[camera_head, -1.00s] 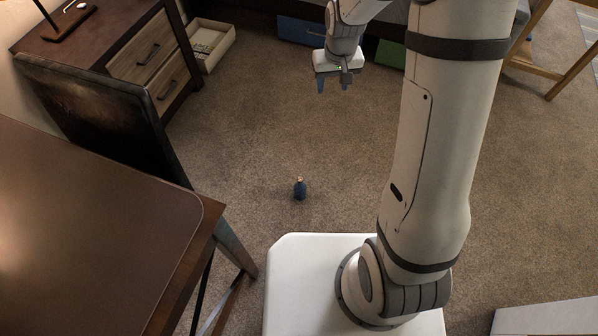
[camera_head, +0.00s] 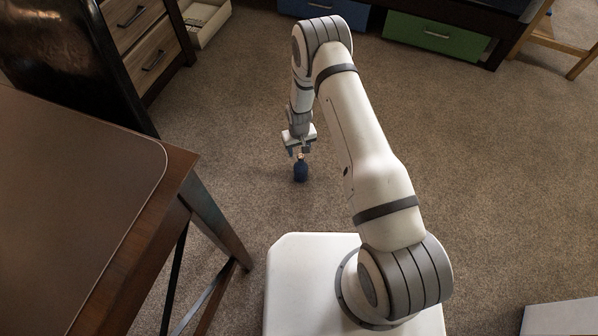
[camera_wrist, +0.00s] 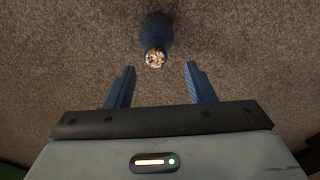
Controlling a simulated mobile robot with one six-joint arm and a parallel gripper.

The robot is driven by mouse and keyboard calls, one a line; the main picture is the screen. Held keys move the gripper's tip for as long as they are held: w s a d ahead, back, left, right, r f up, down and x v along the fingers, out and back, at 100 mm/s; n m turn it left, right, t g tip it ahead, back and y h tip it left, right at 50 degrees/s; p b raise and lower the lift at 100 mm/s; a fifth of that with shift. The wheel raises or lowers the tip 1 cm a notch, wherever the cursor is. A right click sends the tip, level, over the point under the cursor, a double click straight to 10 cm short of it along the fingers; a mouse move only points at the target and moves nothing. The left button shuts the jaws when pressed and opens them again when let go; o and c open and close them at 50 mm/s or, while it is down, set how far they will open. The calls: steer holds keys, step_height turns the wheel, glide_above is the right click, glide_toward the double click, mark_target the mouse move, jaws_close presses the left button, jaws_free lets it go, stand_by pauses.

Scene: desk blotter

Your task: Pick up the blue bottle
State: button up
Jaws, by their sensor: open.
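The blue bottle (camera_head: 301,171) stands upright on the carpet, in front of my white base in the head view. In the wrist view the bottle (camera_wrist: 156,32) is seen from above at the top centre, its light-coloured top facing the camera. My gripper (camera_head: 300,152) is close to the bottle's top in the head view. In the wrist view my gripper (camera_wrist: 159,72) has its two blue fingers spread apart, with only carpet between them. The bottle lies just beyond the fingertips, roughly centred on the gap. I cannot tell whether anything touches it.
A dark wooden table (camera_head: 90,190) stands at the left, its legs near my base. A drawer cabinet (camera_head: 150,45) and an open box (camera_head: 205,18) are at the upper left. A green drawer (camera_head: 435,36) is at the back. Carpet around the bottle is clear.

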mark_target(301, 155)
steer(key=f+b, duration=0.1)
steer(key=f, duration=0.1)
steer(key=f+b, duration=0.1)
steer(key=f, duration=0.1)
steer(key=f+b, duration=0.1)
steer(key=f, duration=0.1)
steer(key=shift+d+f, duration=0.3)
steer(key=shift+r, duration=0.1)
jaws_close()
